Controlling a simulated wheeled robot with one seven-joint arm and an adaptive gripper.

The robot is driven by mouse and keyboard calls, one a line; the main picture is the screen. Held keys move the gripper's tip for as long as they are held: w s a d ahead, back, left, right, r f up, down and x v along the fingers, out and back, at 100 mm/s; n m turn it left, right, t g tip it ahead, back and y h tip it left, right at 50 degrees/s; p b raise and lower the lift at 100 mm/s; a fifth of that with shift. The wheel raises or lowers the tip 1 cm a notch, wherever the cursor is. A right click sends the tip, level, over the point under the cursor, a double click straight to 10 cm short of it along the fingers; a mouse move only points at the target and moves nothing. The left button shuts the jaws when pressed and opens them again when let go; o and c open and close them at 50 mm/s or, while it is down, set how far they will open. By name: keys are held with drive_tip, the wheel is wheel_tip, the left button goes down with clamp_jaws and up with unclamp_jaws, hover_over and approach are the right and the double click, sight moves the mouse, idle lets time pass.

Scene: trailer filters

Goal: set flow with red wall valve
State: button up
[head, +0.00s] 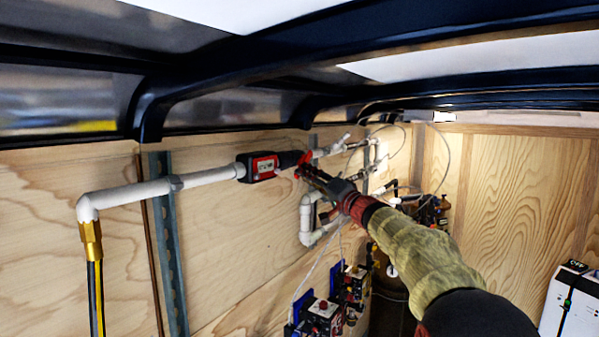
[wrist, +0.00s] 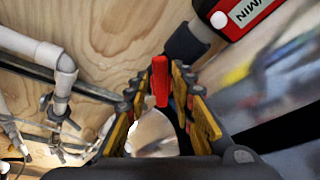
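The red valve handle (head: 305,157) is on the white wall pipe, just right of the red flow meter (head: 264,167). In the wrist view the red handle (wrist: 160,80) stands upright between the tips of my gripper's yellow and black fingers. My gripper (wrist: 158,88) is open, with a finger on each side of the handle and a narrow gap visible beside it. I cannot tell whether either finger touches it. In the head view my gripper (head: 318,177) reaches the valve from the lower right and hides part of it. The flow meter also shows in the wrist view (wrist: 245,12).
The white pipe (head: 140,194) runs along the plywood wall, with a brass fitting (head: 91,240) at its left end. More piping (head: 306,220) hangs below the valve. Red and blue pump units (head: 325,315) are below my arm. A white box (head: 570,300) stands at right.

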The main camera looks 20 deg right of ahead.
drive_tip(key=shift+x, duration=2.2)
clamp_jaws()
